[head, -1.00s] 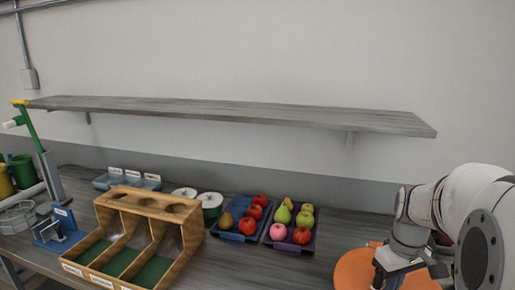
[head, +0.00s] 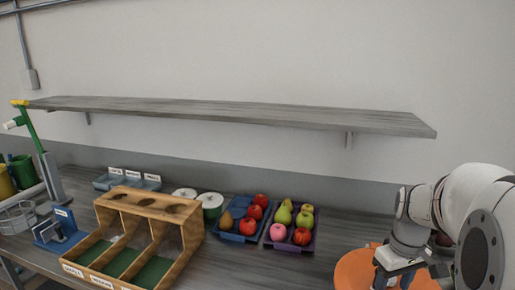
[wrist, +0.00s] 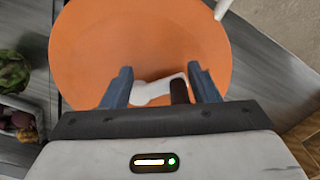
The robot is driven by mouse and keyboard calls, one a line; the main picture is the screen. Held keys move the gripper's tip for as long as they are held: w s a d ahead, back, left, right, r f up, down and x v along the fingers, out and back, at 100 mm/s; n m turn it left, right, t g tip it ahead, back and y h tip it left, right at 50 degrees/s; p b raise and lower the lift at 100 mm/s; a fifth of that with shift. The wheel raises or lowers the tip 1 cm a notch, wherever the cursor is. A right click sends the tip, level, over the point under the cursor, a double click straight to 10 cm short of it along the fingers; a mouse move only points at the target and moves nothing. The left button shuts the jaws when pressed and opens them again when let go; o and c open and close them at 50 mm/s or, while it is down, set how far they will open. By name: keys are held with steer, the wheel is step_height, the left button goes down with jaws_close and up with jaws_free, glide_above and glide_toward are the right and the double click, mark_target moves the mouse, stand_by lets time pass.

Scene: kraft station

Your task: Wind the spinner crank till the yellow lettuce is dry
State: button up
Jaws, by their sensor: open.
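The spinner shows as a wide round orange top (wrist: 185,45) below my gripper in the wrist view. Part of it also shows at the lower right of the head view (head: 352,270). A white crank arm (wrist: 150,91) lies across the orange top, with a dark upright knob (wrist: 179,92) at its right end. My gripper (wrist: 162,80) is open, with its two blue-grey fingers on either side of the crank and knob. The knob stands nearer the right finger; whether either finger touches it I cannot tell. No yellow lettuce is visible.
A green leafy vegetable (wrist: 12,72) lies left of the spinner. Blue (head: 227,233) and purple (head: 268,240) fruit trays, white-lidded tubs (head: 212,206) and a wooden divided box (head: 187,257) stand on the grey bench (head: 330,238). A shelf (head: 250,112) runs above.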

step_height(320, 180, up, 7)
steer(key=p, duration=0.4)
steer(key=shift+f+p, duration=0.15)
steer(key=shift+p, duration=0.2)
